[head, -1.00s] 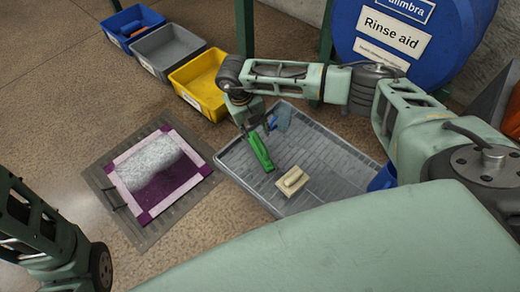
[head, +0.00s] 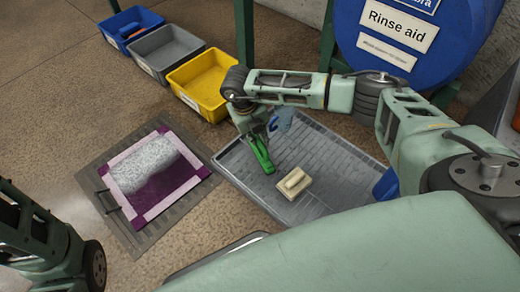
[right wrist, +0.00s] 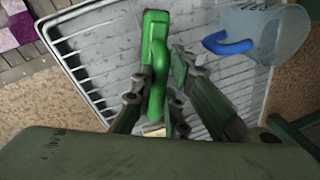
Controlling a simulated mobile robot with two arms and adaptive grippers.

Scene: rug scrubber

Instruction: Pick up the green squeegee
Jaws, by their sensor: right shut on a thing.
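The green squeegee (head: 261,156) is in the left part of the grey tray in the head view. My right gripper (head: 256,137) is over its far end. In the right wrist view the squeegee (right wrist: 154,65) stands between the two fingers of my right gripper (right wrist: 158,82), which is shut on it. I cannot tell whether the squeegee is clear of the tray floor. My left arm shows at the lower left of the head view, but its gripper is outside the picture.
The grey tray (head: 335,195) also holds a cream scrubbing block (head: 293,183) and a clear jug with a blue handle (right wrist: 262,35). A purple rug (head: 157,182) with white foam lies left. Yellow (head: 200,83), grey (head: 167,50) and blue (head: 133,25) bins and a blue drum (head: 410,60) stand behind.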

